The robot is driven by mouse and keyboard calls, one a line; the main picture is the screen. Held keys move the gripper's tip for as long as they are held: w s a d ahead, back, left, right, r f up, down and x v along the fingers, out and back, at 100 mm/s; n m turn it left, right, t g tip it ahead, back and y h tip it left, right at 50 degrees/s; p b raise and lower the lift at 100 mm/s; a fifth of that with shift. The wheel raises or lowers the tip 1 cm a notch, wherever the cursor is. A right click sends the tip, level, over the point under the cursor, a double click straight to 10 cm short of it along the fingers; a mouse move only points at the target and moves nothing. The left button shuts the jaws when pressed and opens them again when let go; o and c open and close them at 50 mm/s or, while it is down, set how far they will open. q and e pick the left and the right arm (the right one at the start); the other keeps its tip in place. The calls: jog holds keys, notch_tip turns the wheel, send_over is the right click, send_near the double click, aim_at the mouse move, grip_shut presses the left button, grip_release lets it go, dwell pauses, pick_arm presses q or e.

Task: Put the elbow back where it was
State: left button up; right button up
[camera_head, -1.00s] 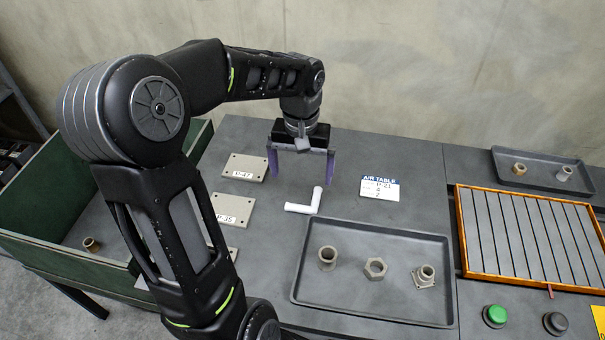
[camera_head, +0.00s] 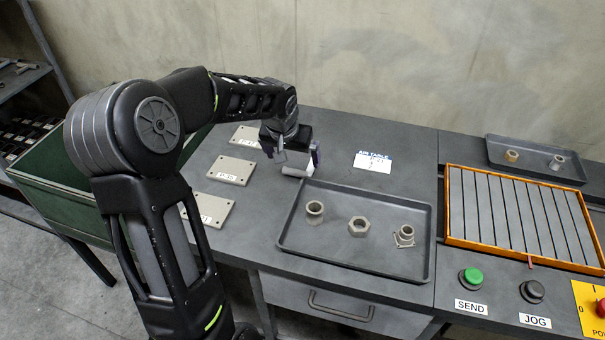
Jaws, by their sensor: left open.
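My right gripper is not in view.
A dark tray (camera_head: 290,240) in front holds several metal fittings. Flat labelled plates (camera_head: 231,170) lie at the left, beside a green bin (camera_head: 45,185). A white air table card (camera_head: 373,161) lies right of the gripper. An orange-framed slatted panel (camera_head: 446,210) is at the right.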

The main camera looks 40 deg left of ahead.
aim_at(297, 171)
pick_arm(q)
jog(key=shift+x, duration=1.25)
jog(key=p+x, duration=0.1)
jog(key=x, duration=0.4)
jog(key=shift+f, duration=0.1)
jog(key=shift+c, duration=0.3)
jog(key=c, duration=1.5)
notch_tip(297, 171, up, 10)
jog(key=shift+r, duration=0.1)
jog(key=shift+c, duration=0.2)
